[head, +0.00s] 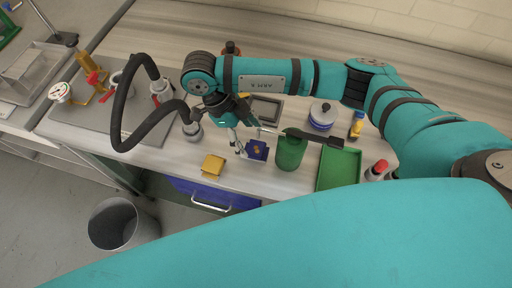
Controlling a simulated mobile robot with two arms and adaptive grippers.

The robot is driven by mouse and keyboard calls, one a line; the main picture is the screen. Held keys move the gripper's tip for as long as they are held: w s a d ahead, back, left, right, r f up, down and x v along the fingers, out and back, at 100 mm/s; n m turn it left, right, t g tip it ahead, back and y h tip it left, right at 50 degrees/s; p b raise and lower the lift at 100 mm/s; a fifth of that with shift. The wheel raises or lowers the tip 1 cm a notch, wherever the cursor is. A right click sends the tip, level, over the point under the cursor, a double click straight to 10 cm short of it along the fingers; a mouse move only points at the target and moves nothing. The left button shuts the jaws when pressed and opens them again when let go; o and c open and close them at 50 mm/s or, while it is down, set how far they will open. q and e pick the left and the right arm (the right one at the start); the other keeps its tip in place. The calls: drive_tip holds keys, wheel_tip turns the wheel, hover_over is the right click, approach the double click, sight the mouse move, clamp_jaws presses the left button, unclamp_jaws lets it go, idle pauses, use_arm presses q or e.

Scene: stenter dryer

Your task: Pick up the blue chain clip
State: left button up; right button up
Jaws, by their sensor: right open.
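The blue chain clip (257,151) is a small dark blue piece with an orange-brown spot on it. It lies on the pale bench near the front edge, left of a green cup. My right gripper (240,145) comes down from the arm above and is open. Its fingers are just left of the clip, very close to it; I cannot tell whether they touch it. Nothing shows between the fingers. My left gripper is not in view.
The green cup (290,152) stands close on the clip's right, with a dark flat-ended tool (331,139) across it. A green tray (340,169) and a blue-and-white round container (322,116) stand to the right. A grey bin (119,226) stands below.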

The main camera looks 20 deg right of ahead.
sight(255, 147)
drive_tip(key=shift+s+d+f+p, duration=0.15)
drive_tip(key=shift+p, duration=0.15)
drive_tip(key=p+x, duration=0.2)
drive_tip(key=x, duration=0.1)
drive_tip(key=shift+d+f, duration=0.15)
drive_tip(key=shift+f, duration=0.1)
drive_tip(key=shift+s+d+f, duration=0.1)
drive_tip(key=shift+d+f, duration=0.05)
drive_tip(key=shift+f, duration=0.45)
clamp_jaws()
